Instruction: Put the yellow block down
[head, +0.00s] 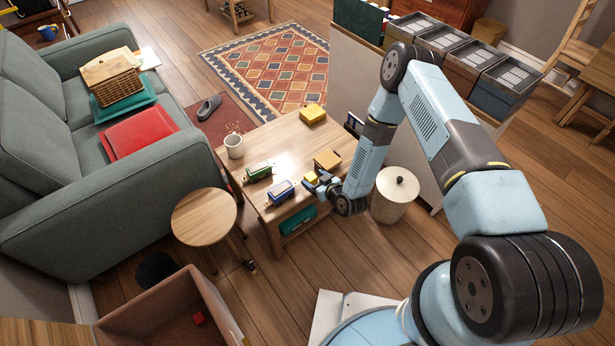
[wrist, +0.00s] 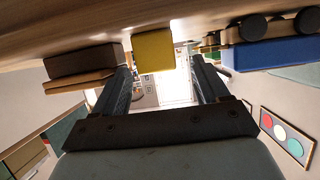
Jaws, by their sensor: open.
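The yellow block (head: 311,178) stands on the wooden coffee table near its front right edge. In the wrist view, where the tabletop appears at the top, the yellow block (wrist: 153,50) touches the table surface. My gripper (head: 320,185) is low at the table's edge, right beside the block. In the wrist view my gripper (wrist: 160,68) is open, with one finger to each side of the block and clear gaps visible. How far the block reaches between the fingers is hard to tell.
A blue toy vehicle (head: 280,193) and a green one (head: 258,171) are left of the block. A white mug (head: 234,146) is at left. A lidded bin (head: 394,198) stands right of the table.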

